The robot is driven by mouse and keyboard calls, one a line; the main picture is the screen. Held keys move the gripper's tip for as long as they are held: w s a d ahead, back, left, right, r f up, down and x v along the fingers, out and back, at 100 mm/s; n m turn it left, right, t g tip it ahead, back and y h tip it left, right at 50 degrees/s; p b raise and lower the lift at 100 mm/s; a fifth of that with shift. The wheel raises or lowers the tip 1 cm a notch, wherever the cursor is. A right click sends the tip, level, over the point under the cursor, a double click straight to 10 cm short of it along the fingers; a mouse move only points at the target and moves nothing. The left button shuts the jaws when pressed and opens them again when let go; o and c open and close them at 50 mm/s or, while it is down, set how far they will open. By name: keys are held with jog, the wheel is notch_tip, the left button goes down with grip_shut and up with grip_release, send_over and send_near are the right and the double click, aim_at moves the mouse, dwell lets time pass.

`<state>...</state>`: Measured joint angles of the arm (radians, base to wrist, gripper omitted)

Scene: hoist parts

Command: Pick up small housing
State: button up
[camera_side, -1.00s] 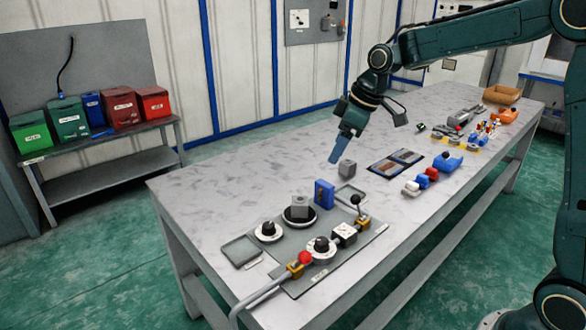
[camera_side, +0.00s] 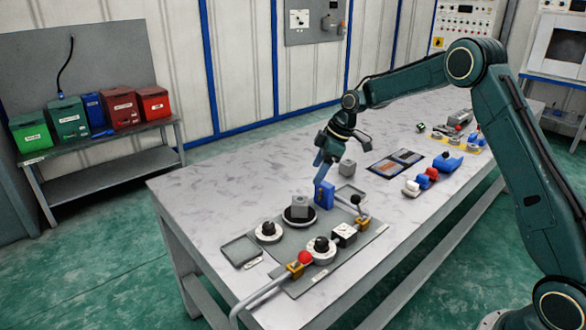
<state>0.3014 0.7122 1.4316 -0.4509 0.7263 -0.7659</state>
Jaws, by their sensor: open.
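A small grey block (camera_side: 347,168) stands on the table behind the grey mat. A larger grey block (camera_side: 300,206) sits on a round black and white base on the mat. I cannot tell for sure which one is the small housing. My gripper (camera_side: 343,158) is open, with its fingers wide apart. Its blue-tipped left finger hangs just above an upright blue block (camera_side: 324,194), and its right finger is above and right of the small grey block. Nothing is between the fingers that I can tell as held.
Dark panels (camera_side: 397,162) and several blue, red and white parts lie to the right. The table's left rear is clear.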

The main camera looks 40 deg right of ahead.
aim_at(302, 199)
jog(key=shift+x, duration=4.25)
jog(key=shift+f, duration=0.1)
jog(key=shift+x, duration=2.55)
jog(key=shift+s, duration=0.1)
jog(key=c, duration=1.3)
notch_tip(302, 199, up, 20)
jog(key=shift+r, duration=0.1)
